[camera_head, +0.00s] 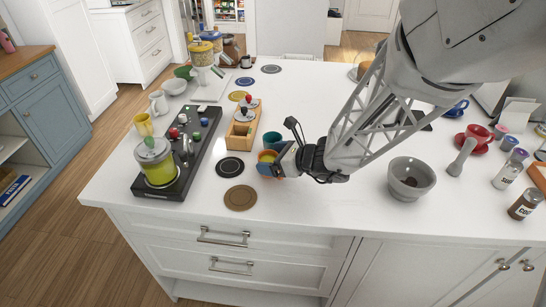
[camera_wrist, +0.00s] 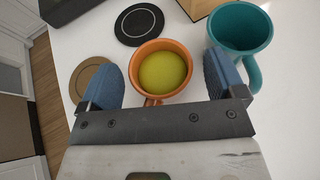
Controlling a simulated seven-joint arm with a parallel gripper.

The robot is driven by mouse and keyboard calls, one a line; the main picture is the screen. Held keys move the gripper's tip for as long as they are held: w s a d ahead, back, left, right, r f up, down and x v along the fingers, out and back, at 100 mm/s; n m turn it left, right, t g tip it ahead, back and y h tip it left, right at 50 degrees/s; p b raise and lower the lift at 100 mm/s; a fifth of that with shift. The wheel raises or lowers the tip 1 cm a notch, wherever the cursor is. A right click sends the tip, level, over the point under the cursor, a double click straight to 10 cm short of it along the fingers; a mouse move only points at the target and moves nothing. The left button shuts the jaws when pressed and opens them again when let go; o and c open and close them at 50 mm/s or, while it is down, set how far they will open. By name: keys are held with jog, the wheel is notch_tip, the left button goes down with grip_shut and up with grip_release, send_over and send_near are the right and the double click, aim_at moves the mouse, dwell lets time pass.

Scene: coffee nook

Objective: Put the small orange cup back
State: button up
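The small orange cup (camera_wrist: 136,66) stands upright on the white counter in the wrist view, with something yellow-green inside. Its handle points towards my gripper. My gripper (camera_wrist: 160,62) is open, with one blue finger pad on each side of the cup and a visible gap on both sides. In the head view the orange cup (camera_head: 266,155) is partly hidden by my gripper (camera_head: 279,161), which is low over the counter near its front edge.
A teal mug (camera_wrist: 240,30) stands close beside the right finger. A black coaster (camera_wrist: 139,24) and a brown coaster (camera_wrist: 88,74) lie to the left. A wooden holder (camera_head: 240,133) is behind; a grey bowl (camera_head: 411,180) stands right. The front strip of counter is clear.

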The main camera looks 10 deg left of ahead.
jog(key=shift+r, duration=0.15)
jog(key=v, duration=1.2)
dwell(0.6)
jog(key=shift+s, duration=0.1)
dwell(0.5)
jog(key=s+d+r+n+g+h, duration=0.1)
jog(key=s+d+r+n+h, duration=0.4)
jog(key=s+n, duration=0.5)
jog(key=s+d+r+n+g+h, duration=0.1)
jog(key=s+d+r+n+h, duration=0.4)
jog(key=s+d+n, duration=0.5)
jog(key=n+h, duration=0.2)
jog(key=shift+s+d+r+h, duration=0.2)
jog(key=shift+d+r+h, duration=0.05)
jog(key=shift+h, duration=0.15)
